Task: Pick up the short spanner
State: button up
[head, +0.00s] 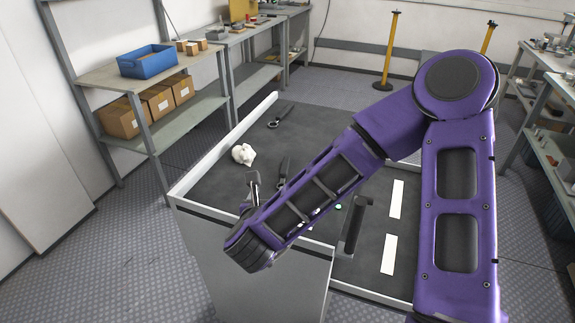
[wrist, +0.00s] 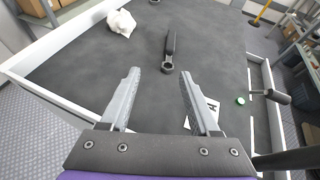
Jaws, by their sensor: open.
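A dark-handled spanner with a ring end (wrist: 169,50) lies on the dark tabletop, just beyond my fingertips in the wrist view. It also shows in the head view (head: 284,168), partly hidden by my arm. A second dark tool (head: 280,116) lies farther back; only its tip shows at the wrist view's top edge. I cannot tell from these frames which is the shorter. My gripper (wrist: 163,74) is open and empty, its fingers apart and short of the near spanner. In the head view one grey finger (head: 254,184) shows beside my arm; the other is hidden.
A white crumpled object (head: 243,154) lies left of the spanner. A pale raised rim (head: 225,145) edges the table. At right are a green button (wrist: 240,100), a dark post (head: 355,228) and white strips (head: 396,199). A white marked card (wrist: 212,108) is partly behind my right finger.

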aim_at(284, 169)
jog(key=shift+w+d+r+m, duration=0.1)
jog(key=shift+d+m, duration=0.4)
jog(key=shift+w+d+h, duration=0.2)
jog(key=shift+h, duration=0.1)
jog(key=b+x, duration=0.1)
jog(key=x, duration=1.6)
jog(key=shift+d, duration=0.1)
jog(key=shift+c, duration=0.3)
grip_shut()
